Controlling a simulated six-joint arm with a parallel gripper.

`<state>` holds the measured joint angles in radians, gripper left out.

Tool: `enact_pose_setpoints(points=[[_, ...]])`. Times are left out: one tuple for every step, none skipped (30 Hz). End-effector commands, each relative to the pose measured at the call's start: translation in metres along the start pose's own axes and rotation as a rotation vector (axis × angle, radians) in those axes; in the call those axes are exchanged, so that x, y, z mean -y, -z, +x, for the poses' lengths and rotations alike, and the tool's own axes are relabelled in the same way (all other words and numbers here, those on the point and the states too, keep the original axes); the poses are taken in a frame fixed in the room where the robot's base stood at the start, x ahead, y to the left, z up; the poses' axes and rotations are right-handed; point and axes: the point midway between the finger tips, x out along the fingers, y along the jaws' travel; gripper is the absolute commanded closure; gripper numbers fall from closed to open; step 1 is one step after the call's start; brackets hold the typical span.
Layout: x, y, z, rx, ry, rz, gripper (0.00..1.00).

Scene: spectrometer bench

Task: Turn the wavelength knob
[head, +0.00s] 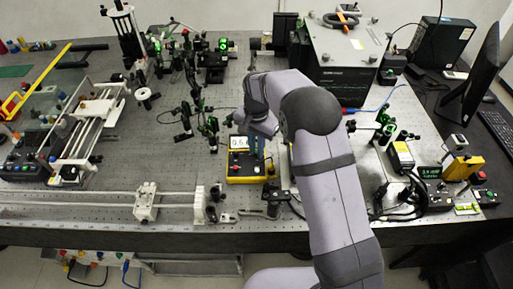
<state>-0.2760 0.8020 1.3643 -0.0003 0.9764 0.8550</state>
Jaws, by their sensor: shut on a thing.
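Only part of the display's digits shows, because my arm is close in front. My gripper (257,154) points down over the right part of this box, its fingers shut at the panel. The wavelength knob itself is hidden by the fingers and too small to make out; the fingers appear closed around it.
Optical mounts (208,125) stand close behind and left of the box. A rail with a carriage (146,203) runs along the front left. A large black instrument (335,70) stands at the back. Cables and a small controller (430,173) lie on the right. Bare bench shows left of the box.

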Motion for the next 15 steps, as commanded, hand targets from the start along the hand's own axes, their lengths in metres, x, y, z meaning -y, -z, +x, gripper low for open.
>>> enact_pose_setpoints(points=[[0.0006, 0.0003, -0.0006, -0.001, 0.002, -0.04, 1.0], [0.0006, 0.0003, -0.0007, -0.001, 0.002, -0.067, 1.0], [0.0006, 0.0003, -0.0007, -0.001, 0.002, -0.104, 1.0], [0.0007, 0.0003, -0.0007, -0.001, 0.002, -0.133, 1.0], [0.0007, 0.0003, -0.0008, -0.001, 0.002, -0.162, 1.0], [0.0007, 0.0004, -0.0008, -0.002, 0.002, -0.199, 1.0], [0.0007, 0.0004, -0.0008, -0.002, 0.002, -0.228, 1.0], [0.0007, 0.0004, -0.0009, -0.002, 0.002, -0.257, 1.0], [0.0008, 0.0004, -0.0009, -0.002, 0.002, -0.294, 1.0], [0.0008, 0.0004, -0.0009, -0.002, 0.002, -0.323, 1.0], [0.0008, 0.0004, -0.0009, -0.002, 0.002, -0.352, 1.0], [0.0008, 0.0004, -0.0009, -0.002, 0.002, -0.389, 1.0], [0.0008, 0.0004, -0.001, -0.002, 0.002, -0.418, 1.0], [0.0008, 0.0004, -0.001, -0.002, 0.002, -0.447, 1.0], [0.0008, 0.0004, -0.001, -0.002, 0.002, -0.484, 1.0]])
